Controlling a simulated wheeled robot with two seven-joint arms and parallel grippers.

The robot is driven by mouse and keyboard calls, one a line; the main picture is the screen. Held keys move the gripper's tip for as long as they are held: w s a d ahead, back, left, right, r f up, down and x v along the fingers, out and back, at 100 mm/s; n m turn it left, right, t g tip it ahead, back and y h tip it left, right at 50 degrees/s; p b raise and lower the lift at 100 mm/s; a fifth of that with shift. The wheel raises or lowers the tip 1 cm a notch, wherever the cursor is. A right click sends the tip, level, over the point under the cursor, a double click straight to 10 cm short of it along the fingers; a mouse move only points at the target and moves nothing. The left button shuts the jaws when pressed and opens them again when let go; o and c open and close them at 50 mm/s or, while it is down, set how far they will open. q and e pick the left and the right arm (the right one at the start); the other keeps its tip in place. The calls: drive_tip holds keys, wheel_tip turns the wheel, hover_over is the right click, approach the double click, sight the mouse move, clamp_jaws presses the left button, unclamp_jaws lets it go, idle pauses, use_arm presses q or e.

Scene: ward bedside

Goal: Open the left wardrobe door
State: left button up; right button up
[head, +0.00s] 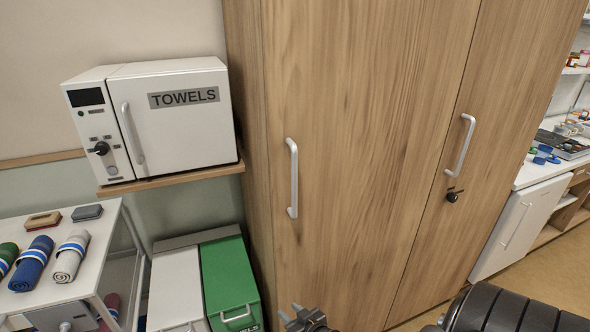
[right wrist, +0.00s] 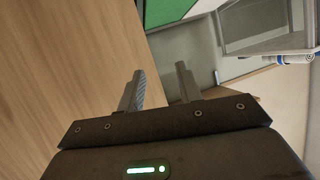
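The wooden wardrobe's left door (head: 350,130) is shut, flush with the right door (head: 500,150). Its pale vertical bar handle (head: 291,178) is near the door's left edge. My right gripper (head: 305,320) shows only in part at the bottom edge of the head view, below the handle and apart from it. In the right wrist view its two fingers (right wrist: 160,72) are spread with nothing between them. A wood surface (right wrist: 60,70), likely the wardrobe, fills the left of that view; no handle shows there. My left gripper is not in view.
The right door has its own handle (head: 461,146) and a black lock (head: 454,195). Left of the wardrobe are a towel cabinet (head: 180,125) on a shelf, a green-lidded bin (head: 228,275) and a white table (head: 100,225) with rolled towels. A counter (head: 540,172) stands at right.

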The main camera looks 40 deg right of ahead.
drive_tip(key=w+d+r+t+h, duration=0.1)
drive_tip(key=d+r+t, duration=0.1)
drive_tip(key=r, duration=0.8)
drive_tip(key=d+r+t, duration=0.2)
drive_tip(key=r, duration=0.9)
drive_tip(key=t+h+p, duration=0.1)
drive_tip(key=t, duration=0.4)
approach(296, 177)
drive_tip(key=p+x, duration=0.3)
drive_tip(key=x, duration=0.7)
drive_tip(key=shift+w+r, duration=0.2)
drive_tip(key=shift+w, duration=0.1)
